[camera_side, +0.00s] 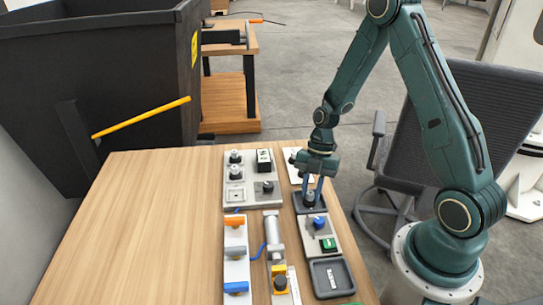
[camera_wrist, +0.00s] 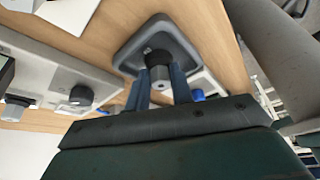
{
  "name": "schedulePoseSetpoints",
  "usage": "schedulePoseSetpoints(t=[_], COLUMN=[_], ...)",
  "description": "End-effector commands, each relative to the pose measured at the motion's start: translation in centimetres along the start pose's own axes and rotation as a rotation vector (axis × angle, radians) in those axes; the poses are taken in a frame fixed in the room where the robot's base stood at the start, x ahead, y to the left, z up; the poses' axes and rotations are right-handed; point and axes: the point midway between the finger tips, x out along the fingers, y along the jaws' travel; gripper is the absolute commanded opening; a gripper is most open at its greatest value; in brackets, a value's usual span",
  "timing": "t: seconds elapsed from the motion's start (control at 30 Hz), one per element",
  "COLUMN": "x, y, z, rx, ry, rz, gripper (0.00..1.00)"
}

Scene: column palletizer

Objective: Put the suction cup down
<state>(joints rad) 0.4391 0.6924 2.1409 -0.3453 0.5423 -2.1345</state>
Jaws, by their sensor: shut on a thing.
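The suction cup (camera_side: 310,201) is a small dark cup with a grey stem. It is upright between my fingers, inside the outline of a small dark tray (camera_side: 322,208) near the table's right side. My gripper (camera_side: 312,190) points down and is shut on it. In the wrist view the suction cup (camera_wrist: 160,67) shows between the two blue-grey fingers (camera_wrist: 161,78), with the rounded tray (camera_wrist: 190,48) behind it. I cannot tell whether the cup's underside touches the tray floor.
A grey plate (camera_side: 233,199) with several dark-topped parts lies left of my gripper. The wooden table's (camera_side: 150,220) left half is clear.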

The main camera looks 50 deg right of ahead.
Motion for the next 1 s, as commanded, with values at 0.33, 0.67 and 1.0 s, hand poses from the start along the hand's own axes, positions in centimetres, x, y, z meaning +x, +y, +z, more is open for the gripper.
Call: schedulePoseSetpoints(t=[0.33,0.67,1.0], x=[0.2,0.2,-0.9], y=[0.0,0.0,0.1], z=[0.1,0.1,0.1], rx=[0.0,0.0,0.0], ry=[-0.001,-0.001,-0.002], rz=[0.001,0.001,0.003], gripper=[0.01,0.45,0.45])
